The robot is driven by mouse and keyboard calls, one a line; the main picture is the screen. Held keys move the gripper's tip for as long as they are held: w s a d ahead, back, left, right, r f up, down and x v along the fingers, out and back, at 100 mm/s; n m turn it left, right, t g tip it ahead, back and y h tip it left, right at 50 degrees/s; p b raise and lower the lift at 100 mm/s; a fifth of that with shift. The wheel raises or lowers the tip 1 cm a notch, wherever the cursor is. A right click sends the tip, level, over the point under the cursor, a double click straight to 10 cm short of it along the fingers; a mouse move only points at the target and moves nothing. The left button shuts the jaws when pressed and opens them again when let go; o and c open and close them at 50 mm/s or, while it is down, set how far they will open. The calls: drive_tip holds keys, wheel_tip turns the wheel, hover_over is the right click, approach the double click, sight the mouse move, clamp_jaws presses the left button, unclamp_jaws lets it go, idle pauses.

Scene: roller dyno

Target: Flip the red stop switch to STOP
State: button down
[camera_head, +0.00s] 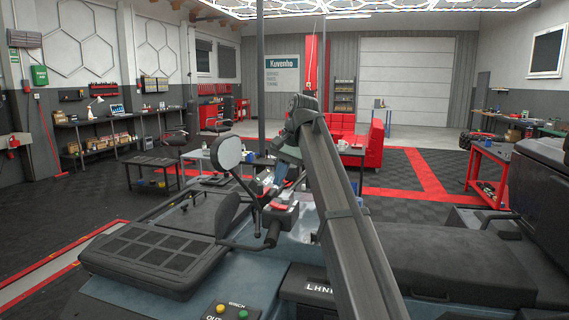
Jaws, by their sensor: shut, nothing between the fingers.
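A small red switch (279,206) sits on the dark control housing by the left handlebar grip of the vehicle. It is small, and its position and lettering cannot be read. My arm reaches up from the bottom and bends down over the handlebar. My gripper (271,191) points down just above and beside the red switch. It is shut and empty. I cannot tell whether the fingertips touch the switch. Part of the handlebar behind my arm is hidden.
A round mirror (226,152) on a stalk stands left of my gripper. The black grip and lever (272,234) project toward me. A front rack (150,256) lies at left and a black seat (433,256) at right. A winch panel (233,312) is at the bottom.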

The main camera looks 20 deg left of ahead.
sight(274, 204)
drive_tip(key=shift+x, duration=2.9)
drive_tip(key=shift+a+f, duration=0.25)
drive_tip(key=shift+f, duration=0.1)
drive_tip(key=shift+d+r, duration=0.1)
drive_tip(key=shift+d, duration=0.05)
drive_tip(key=shift+d+r, duration=0.2)
drive_tip(key=shift+d, duration=0.45)
drive_tip(key=shift+r, duration=0.1)
wheel_tip(274, 204, up, 14)
drive_tip(key=shift+d, duration=0.3)
